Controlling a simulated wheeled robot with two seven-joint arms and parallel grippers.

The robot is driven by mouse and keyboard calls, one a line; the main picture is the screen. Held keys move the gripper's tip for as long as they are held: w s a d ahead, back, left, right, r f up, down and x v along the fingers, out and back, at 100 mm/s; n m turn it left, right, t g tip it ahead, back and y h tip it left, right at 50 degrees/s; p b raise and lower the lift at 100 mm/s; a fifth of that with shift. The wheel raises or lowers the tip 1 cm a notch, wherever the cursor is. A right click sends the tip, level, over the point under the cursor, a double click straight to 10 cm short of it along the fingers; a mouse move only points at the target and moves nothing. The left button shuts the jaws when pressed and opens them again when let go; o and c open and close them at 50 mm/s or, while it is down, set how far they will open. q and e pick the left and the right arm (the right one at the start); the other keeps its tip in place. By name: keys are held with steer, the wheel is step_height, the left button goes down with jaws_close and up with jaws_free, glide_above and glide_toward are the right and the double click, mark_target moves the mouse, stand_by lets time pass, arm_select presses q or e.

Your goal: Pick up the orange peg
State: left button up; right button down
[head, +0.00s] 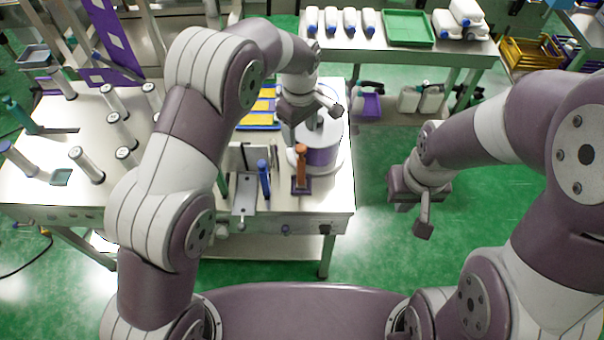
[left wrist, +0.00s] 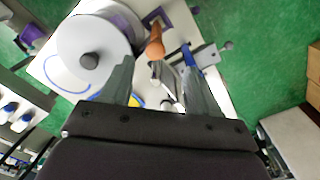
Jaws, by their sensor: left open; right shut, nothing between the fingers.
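The orange peg (head: 301,165) stands upright on a small purple base (head: 301,187) near the front edge of the table, in front of the white round drum. In the left wrist view the orange peg (left wrist: 155,42) shows beyond and between the fingertips, apart from them. My left gripper (head: 312,120) is open and empty, above the drum and behind the peg; its two fingers also show in the left wrist view (left wrist: 160,72). My right gripper (head: 423,228) is shut and empty, off the table's right side over the green floor.
A blue peg (head: 264,180) stands just left of the orange one, beside a metal bracket (head: 244,195). The white drum (head: 333,130) with a central knob stands close behind. Several grey cylinders stand on the table's left part. A back table holds white bottles and a green tray (head: 408,27).

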mark_target(303, 147)
arm_select(q)
steer(key=f, duration=0.2)
steer(key=a+f+p, duration=0.1)
steer(key=shift+w+f, duration=0.3)
steer(key=shift+w, duration=0.05)
steer(key=f+p, duration=0.1)
steer(key=d+f, duration=0.1)
steer(key=f+p, duration=0.1)
steer(key=shift+d+f+p, duration=0.1)
steer(key=shift+d+p, duration=0.2)
steer(key=f, duration=0.2)
steer(key=shift+a+f, duration=0.2)
steer(key=shift+f, duration=0.2)
steer(key=shift+w+a+f, duration=0.1)
steer(key=shift+a+f, duration=0.05)
steer(key=shift+f, duration=0.05)
steer(key=shift+d, duration=0.2)
steer(key=c, duration=0.7)
jaws_close()
steer(key=shift+r, duration=0.1)
arm_select(e)
steer(key=r, duration=0.4)
steer(key=shift+w+a+r, duration=0.1)
steer(key=shift+w+r, duration=0.05)
steer(key=shift+w, duration=0.05)
